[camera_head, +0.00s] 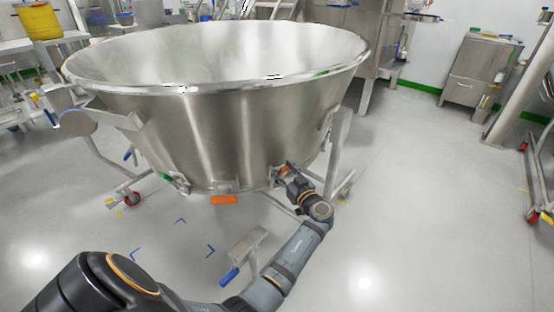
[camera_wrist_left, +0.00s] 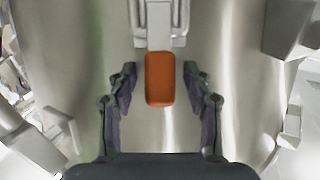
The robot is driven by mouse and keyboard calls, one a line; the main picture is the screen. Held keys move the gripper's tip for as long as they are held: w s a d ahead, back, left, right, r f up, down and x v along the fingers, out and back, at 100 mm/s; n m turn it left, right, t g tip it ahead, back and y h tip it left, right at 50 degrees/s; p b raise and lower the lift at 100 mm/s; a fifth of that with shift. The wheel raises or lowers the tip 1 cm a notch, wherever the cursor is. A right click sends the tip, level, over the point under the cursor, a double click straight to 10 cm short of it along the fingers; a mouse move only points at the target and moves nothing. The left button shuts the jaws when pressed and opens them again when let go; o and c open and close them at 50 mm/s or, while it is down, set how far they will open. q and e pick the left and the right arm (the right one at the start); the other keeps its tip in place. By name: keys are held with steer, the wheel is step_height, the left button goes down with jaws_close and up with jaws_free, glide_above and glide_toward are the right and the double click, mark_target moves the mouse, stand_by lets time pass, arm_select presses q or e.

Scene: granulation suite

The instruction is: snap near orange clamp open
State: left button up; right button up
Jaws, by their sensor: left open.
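A large steel bowl (camera_head: 215,120) has orange-handled clamps along its lower rim. One orange clamp handle (camera_head: 224,199) hangs at the bottom middle in the head view. Another orange clamp handle (camera_head: 283,169) is to its right, partly hidden by my left gripper (camera_head: 281,173). In the left wrist view, one orange handle (camera_wrist_left: 159,82) hangs below a steel latch (camera_wrist_left: 160,30) against the bowl wall. It lies between the two spread fingers of my left gripper (camera_wrist_left: 160,74), with a gap on each side. My right gripper is not in view.
A green-marked clamp (camera_head: 175,181) is on the bowl's lower left. A blue-handled bracket (camera_head: 241,252) stands below the bowl, beside my left arm. Wheeled frame legs (camera_head: 335,160) flank the bowl. The floor at the right is open.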

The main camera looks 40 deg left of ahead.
arm_select(q)
steer(key=shift+r, duration=0.1)
jaws_close()
stand_by(0.3)
